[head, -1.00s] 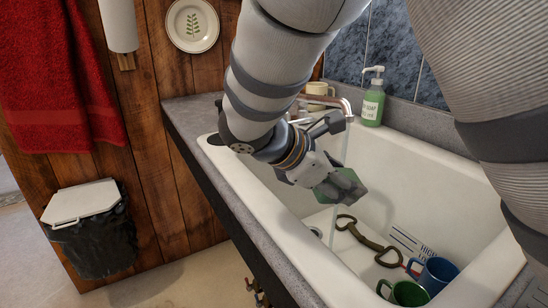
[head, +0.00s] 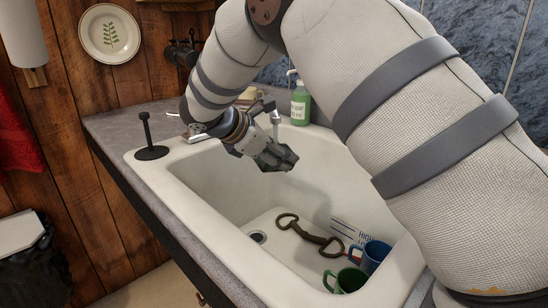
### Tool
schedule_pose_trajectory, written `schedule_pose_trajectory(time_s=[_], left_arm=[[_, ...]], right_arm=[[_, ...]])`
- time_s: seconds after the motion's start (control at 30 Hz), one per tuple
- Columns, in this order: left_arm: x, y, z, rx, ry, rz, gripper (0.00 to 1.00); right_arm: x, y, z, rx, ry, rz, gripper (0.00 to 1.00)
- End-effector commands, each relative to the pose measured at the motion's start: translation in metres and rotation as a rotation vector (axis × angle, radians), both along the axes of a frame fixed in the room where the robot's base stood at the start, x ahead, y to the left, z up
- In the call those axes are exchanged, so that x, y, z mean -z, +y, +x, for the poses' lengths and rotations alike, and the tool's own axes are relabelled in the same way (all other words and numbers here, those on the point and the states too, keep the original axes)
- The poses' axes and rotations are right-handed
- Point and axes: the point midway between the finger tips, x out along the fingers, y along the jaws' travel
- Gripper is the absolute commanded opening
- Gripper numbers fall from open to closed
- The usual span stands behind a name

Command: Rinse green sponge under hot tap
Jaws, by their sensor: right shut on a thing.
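My right gripper (head: 280,160) is shut on the green sponge (head: 266,161), which is mostly covered by the fingers. It hangs above the back left part of the white sink basin, well over the floor. The metal tap spout (head: 273,115) comes down just above and behind the gripper. The rest of the tap is largely hidden by my right arm, and I cannot tell whether water is running. My left gripper is not in view.
A snaffle bit (head: 316,238), a blue mug (head: 377,256), a green mug (head: 350,281) and a printed card (head: 350,232) lie in the sink (head: 215,228). A soap bottle (head: 300,106) stands behind. A black stand (head: 150,152) is on the left rim.

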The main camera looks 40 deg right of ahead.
Motion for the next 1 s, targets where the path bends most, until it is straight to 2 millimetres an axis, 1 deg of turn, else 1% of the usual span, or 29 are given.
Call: schedule_pose_trajectory(time_s=[0.13, 0.57, 1.0], left_arm=[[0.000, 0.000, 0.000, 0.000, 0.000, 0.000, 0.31], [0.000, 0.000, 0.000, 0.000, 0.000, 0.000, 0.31], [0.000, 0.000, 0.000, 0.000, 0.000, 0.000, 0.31]], right_arm=[[0.000, -0.004, 0.003, 0.001, -0.002, 0.000, 0.35], [0.000, -0.004, 0.003, 0.001, -0.001, -0.001, 0.35], [-0.001, -0.005, -0.013, 0.001, -0.001, -0.002, 0.35]])
